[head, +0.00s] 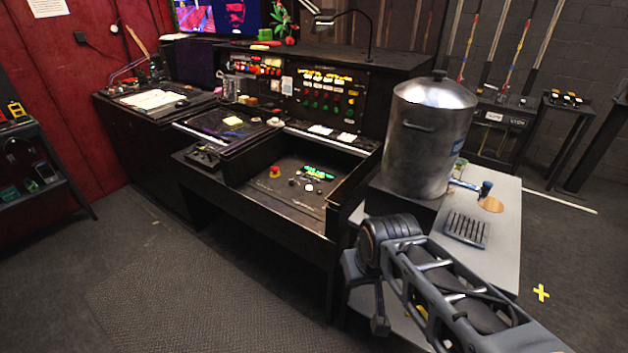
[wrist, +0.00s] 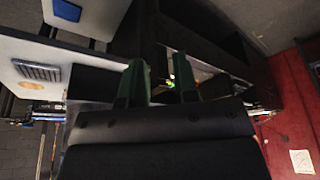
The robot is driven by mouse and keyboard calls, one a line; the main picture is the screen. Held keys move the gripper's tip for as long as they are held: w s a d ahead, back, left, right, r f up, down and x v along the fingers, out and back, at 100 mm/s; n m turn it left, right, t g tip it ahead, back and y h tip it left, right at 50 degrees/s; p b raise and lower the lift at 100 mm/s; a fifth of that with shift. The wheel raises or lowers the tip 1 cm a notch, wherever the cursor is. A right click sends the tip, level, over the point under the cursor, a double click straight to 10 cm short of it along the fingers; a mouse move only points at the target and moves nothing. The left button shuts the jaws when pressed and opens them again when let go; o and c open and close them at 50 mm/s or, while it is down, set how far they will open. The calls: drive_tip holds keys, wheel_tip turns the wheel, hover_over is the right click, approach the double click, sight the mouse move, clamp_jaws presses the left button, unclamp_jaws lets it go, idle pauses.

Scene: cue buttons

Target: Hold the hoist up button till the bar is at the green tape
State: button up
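The recessed control panel (head: 290,200) sits low in the black console, in the middle of the head view. It bears a red mushroom button (head: 275,171), a lit green display (head: 319,173) and a pale round button (head: 308,187) among small dark knobs. I cannot tell which control is hoist up. I cannot make out the bar or the green tape. My gripper (wrist: 161,84) shows in the wrist view with its two green-tinted fingers apart and nothing seen between them. Small lit spots of the console show beyond the fingers. In the head view my arm is right of the panel, and the fingers cannot be made out.
A large metal pot (head: 429,140) stands right of the console. A grey table (head: 505,225) beside it holds a black grille (head: 466,229) and a blue-headed tool (head: 484,189). An upright panel of lit buttons (head: 330,95) is behind. The carpet in front is clear.

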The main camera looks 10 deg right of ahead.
clamp_jaws()
idle(1.4)
